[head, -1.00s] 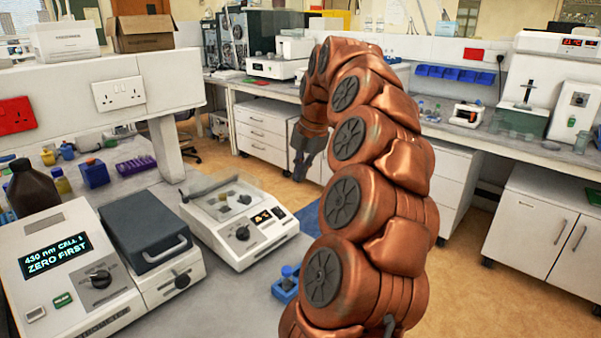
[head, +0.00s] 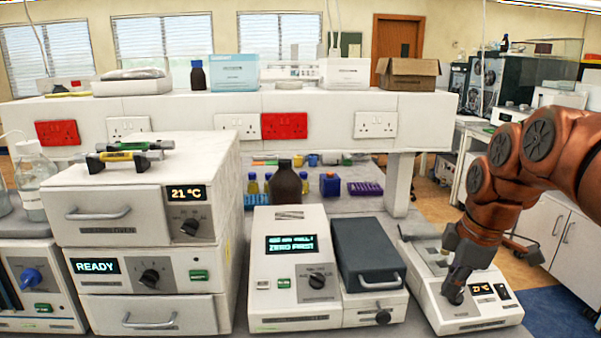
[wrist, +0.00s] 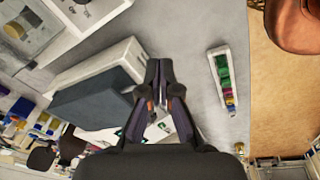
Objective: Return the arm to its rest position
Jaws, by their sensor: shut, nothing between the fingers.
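My copper arm (head: 535,150) reaches in from the right of the head view and bends down. My gripper (head: 455,292) shows in front of the low white instrument with a knob and small display (head: 480,318), and covers part of it. In the wrist view the dark fingers of my gripper (wrist: 158,72) are together with nothing between them. There they show over grey bench top, beside a white instrument with a dark lid (wrist: 92,108). I cannot tell how high the fingertips are above the bench.
The lidded instrument reading ZERO FIRST (head: 291,245) stands left of my gripper, with a stacked oven unit (head: 140,230) further left. A brown bottle (head: 287,184) and a purple rack (head: 365,189) are behind. A narrow tray of coloured pieces (wrist: 222,85) lies near the bench edge.

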